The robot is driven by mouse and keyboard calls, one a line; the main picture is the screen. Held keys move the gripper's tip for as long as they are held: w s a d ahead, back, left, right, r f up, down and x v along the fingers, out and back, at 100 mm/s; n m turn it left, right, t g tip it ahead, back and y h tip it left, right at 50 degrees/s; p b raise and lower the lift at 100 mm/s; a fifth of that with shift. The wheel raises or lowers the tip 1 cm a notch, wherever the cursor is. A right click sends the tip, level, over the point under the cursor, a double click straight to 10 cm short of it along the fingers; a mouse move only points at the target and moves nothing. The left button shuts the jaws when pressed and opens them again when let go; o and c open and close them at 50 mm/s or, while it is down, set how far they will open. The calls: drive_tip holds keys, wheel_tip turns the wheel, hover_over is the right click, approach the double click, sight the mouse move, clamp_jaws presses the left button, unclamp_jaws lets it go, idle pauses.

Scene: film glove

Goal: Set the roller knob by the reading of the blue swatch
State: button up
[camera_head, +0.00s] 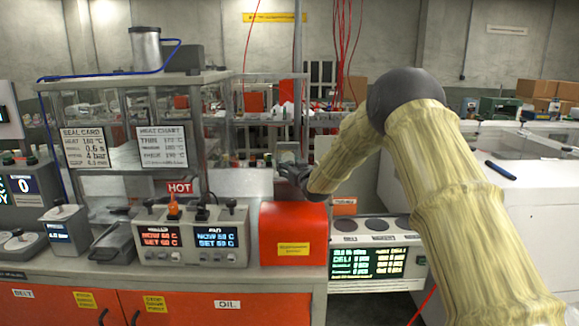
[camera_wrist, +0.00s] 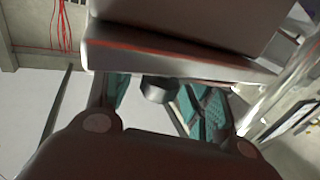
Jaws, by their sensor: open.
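My gripper (camera_head: 290,176) is at the end of the raised arm, above and behind the red box on the bench. In the wrist view its two teal-padded fingers (camera_wrist: 160,105) are apart, with a short dark cylinder (camera_wrist: 158,88) showing between them; I cannot tell whether they touch it. Two controllers, a left one with an orange display (camera_head: 160,236) and a right one with a blue display (camera_head: 215,238), stand on the bench with small levers or knobs on top. I cannot tell which part is the roller knob. No blue swatch can be made out.
The red box (camera_head: 293,250) stands right of the controllers. A pale unit (camera_head: 376,282) with round dark pads and a lit green display is beside it. A framed guard with a HOT sign (camera_head: 180,188) rises behind the controllers. In the wrist view, a pale ledge (camera_wrist: 180,62) lies close ahead.

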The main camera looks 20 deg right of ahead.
drive_tip(key=c, duration=1)
drive_tip(key=shift+n+y, duration=0.4)
drive_tip(key=shift+y, duration=0.2)
drive_tip(key=shift+d+r+n+g+y+p, duration=0.1)
drive_tip(key=shift+n+g+y+p, duration=0.65)
drive_tip(key=shift+n+y, duration=0.9)
drive_tip(key=n+g+y+p, duration=0.1)
drive_tip(key=y, duration=0.1)
drive_tip(key=n+g+y+p, duration=0.1)
drive_tip(key=n+y, duration=0.1)
drive_tip(key=y, duration=0.1)
drive_tip(key=shift+g+y, duration=0.25)
drive_tip(key=shift+g, duration=0.1)
drive_tip(key=shift+f+n+g+y, duration=0.25)
drive_tip(key=shift+n+g+y, duration=0.7)
drive_tip(key=shift+g+y, duration=0.05)
drive_tip(key=shift+n+g+y+b, duration=0.55)
drive_tip(key=shift+n+g+y, duration=0.45)
drive_tip(key=shift+g, duration=0.4)
drive_tip(key=shift+r+n+g+y+b, duration=0.25)
drive_tip(key=shift+n+g+y, duration=0.2)
drive_tip(key=shift+g, duration=0.25)
